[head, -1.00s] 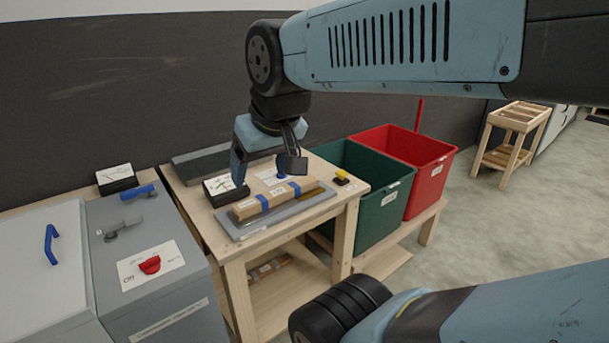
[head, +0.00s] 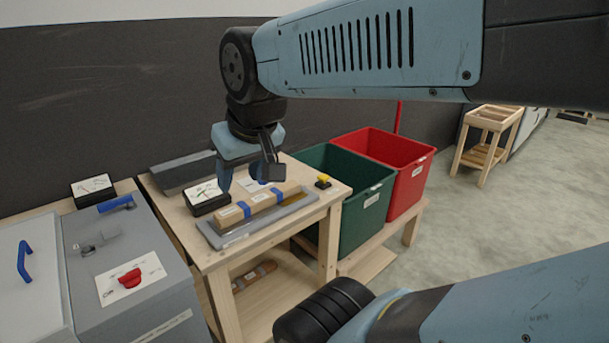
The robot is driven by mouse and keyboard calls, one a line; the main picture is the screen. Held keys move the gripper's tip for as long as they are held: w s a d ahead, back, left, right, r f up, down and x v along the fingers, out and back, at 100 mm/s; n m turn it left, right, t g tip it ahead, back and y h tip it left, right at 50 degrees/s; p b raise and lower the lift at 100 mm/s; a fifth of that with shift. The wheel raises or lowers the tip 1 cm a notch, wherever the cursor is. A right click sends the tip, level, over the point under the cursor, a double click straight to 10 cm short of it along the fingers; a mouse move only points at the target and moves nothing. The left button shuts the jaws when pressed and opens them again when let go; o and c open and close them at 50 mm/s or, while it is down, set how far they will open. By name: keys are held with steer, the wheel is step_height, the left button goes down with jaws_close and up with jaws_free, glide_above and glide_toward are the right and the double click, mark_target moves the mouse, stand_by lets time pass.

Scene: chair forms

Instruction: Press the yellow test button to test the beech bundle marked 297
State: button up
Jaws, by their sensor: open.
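A beech bundle (head: 264,201) with blue bands lies on a grey plate (head: 218,239) on a wooden bench. It carries a small white label whose number is too small to read for sure. The yellow test button (head: 323,179) sits on a dark base at the bench's right side, right of the bundle. My gripper (head: 250,178) points down over the bundle, its two fingers apart and nothing seen between them. It is left of the button and apart from it. Whether the fingertips touch the bundle cannot be told.
A dial box (head: 205,196) stands left of the bundle. A green bin (head: 360,225) and a red bin (head: 415,180) stand to the right. Grey cabinets with a red knob (head: 130,278) are at left. Another bundle (head: 255,276) lies on the shelf below.

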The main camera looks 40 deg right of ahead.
jaws_close()
stand_by(1.3)
